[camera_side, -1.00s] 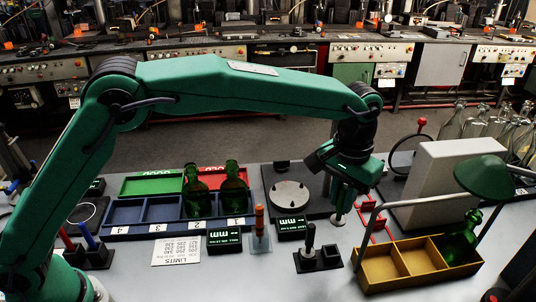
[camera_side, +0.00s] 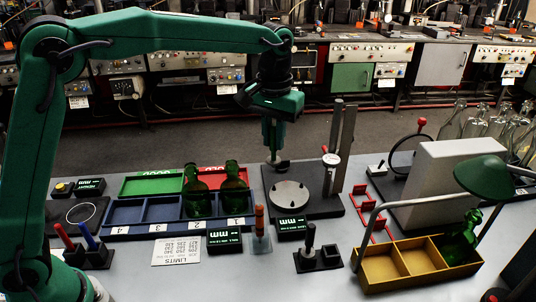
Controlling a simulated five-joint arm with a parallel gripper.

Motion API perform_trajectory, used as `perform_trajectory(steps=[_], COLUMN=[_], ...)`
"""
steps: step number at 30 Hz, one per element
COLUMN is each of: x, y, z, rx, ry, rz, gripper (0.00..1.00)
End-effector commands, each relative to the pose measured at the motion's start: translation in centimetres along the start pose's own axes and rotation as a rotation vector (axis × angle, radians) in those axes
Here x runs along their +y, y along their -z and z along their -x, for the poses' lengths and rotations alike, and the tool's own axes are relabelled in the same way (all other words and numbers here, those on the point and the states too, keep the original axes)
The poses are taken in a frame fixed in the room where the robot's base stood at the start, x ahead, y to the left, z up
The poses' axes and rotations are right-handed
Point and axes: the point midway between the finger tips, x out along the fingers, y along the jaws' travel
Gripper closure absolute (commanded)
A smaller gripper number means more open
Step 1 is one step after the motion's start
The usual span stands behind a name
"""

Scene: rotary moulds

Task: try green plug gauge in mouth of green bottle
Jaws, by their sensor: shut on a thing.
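My gripper (camera_side: 272,146) is shut on the green plug gauge (camera_side: 273,157), of which only a small lower part shows; the jaws hide the rest. It hangs in the air in front of the camera's far side, seen above the round metal plate. Two green bottles stand upright in the blue tray, one on the left (camera_side: 196,193) and one on the right (camera_side: 233,191), left of my gripper and apart from it. Another green bottle (camera_side: 462,242) leans tilted in the yellow box (camera_side: 387,272). Which bottle the task means cannot be told.
A gauge stand with a tall column (camera_side: 344,140) and dial (camera_side: 331,160) rises right of my gripper. The blue tray (camera_side: 125,232) has empty compartments. An orange-handled tool (camera_side: 260,219), a black holder (camera_side: 318,259) and a green lamp (camera_side: 484,177) stand nearby.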

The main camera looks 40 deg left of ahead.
Motion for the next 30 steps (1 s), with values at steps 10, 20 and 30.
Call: perform_trajectory(steps=[10,20,30], x=[-9.2,-11.0,-10.9], y=[-0.9,-1.3,-1.3], z=[2.9,3.3,2.4], rx=[0.001,0.0,-0.002], ry=[0.0,0.0,0.001], rz=[0.174,0.209,0.208], gripper=[1.0,1.0,1.0])
